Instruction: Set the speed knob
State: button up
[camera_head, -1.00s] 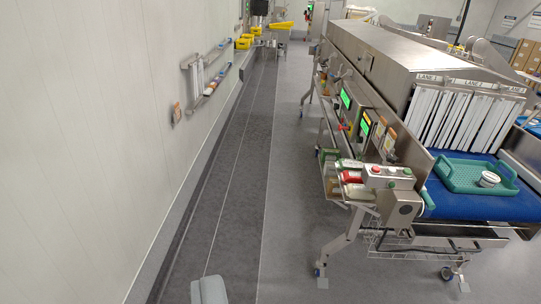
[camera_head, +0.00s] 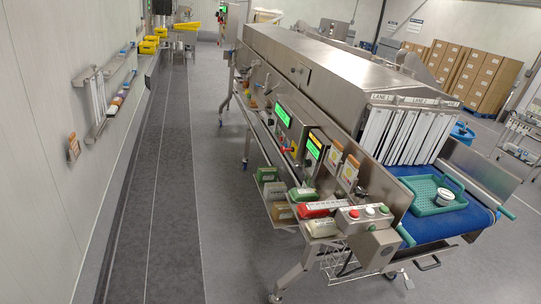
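The conveyor tunnel (camera_head: 310,62) stands right of centre, a long steel housing with its near end facing me. Its left side carries a control panel with a green-lit display (camera_head: 283,116) and a second green display (camera_head: 312,149). A small red and yellow control (camera_head: 290,148) sits between and below the displays. I cannot tell which control is the speed knob; the details are too small. A button box (camera_head: 362,215) with red, white and green buttons is at the near corner. My gripper is not in view.
A side shelf below the panel holds green packs (camera_head: 273,190) and a red pack (camera_head: 313,210). A teal tray (camera_head: 424,205) with a white cup (camera_head: 445,196) lies on the blue belt (camera_head: 440,225). The floor (camera_head: 225,230) left of the machine is clear, up to the wall (camera_head: 35,150).

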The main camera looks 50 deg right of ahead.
aim_at(307, 163)
jog(key=i, duration=1.4)
jog(key=z, duration=0.65)
jog(key=i, duration=1.35)
jog(key=z, duration=0.75)
jog(key=i, duration=0.5)
jog(key=z, duration=0.2)
